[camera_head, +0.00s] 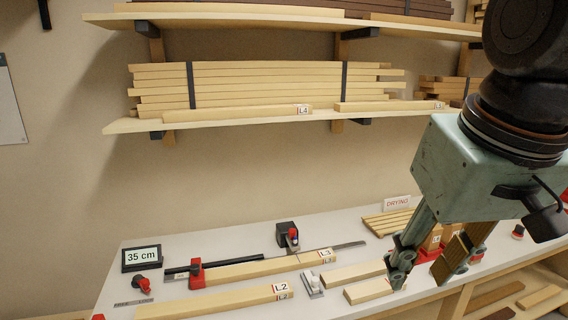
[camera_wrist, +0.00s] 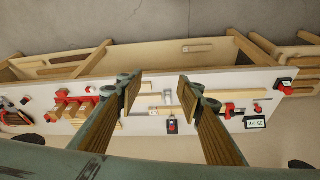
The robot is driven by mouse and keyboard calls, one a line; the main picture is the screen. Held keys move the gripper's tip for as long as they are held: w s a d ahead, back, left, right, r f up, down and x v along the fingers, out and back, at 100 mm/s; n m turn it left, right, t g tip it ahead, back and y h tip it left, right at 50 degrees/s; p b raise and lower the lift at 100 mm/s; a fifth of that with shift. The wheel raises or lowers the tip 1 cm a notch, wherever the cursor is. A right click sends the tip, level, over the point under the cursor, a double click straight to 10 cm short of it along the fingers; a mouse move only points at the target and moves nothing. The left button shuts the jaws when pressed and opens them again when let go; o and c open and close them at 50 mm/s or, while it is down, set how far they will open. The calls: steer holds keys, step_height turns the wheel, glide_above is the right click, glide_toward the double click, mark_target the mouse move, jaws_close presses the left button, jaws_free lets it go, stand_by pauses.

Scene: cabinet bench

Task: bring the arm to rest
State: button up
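My gripper (camera_head: 421,272) hangs from the arm at the right of the head view, fingers pointing down in front of the white bench (camera_head: 225,238). Its two fingers are spread wide apart. In the wrist view my gripper (camera_wrist: 158,95) also shows open, with nothing held between the fingers and the bench in view beyond the gap. Part of the bench is hidden behind the gripper in the head view.
Boards L2 (camera_head: 215,302) and L3 (camera_head: 255,268), short wood pieces (camera_head: 365,291), a red clamp (camera_head: 196,274) and a "35 cm" display (camera_head: 141,258) lie on the bench. A "DRYING" sign (camera_head: 397,203) stands behind. Loaded shelves (camera_head: 230,121) hang above; the wall between is clear.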

steer(key=s+f+b, duration=0.1)
steer(key=s+f, duration=0.3)
steer(key=s, duration=0.6)
steer(key=shift+d, duration=0.45)
stand_by(1.2)
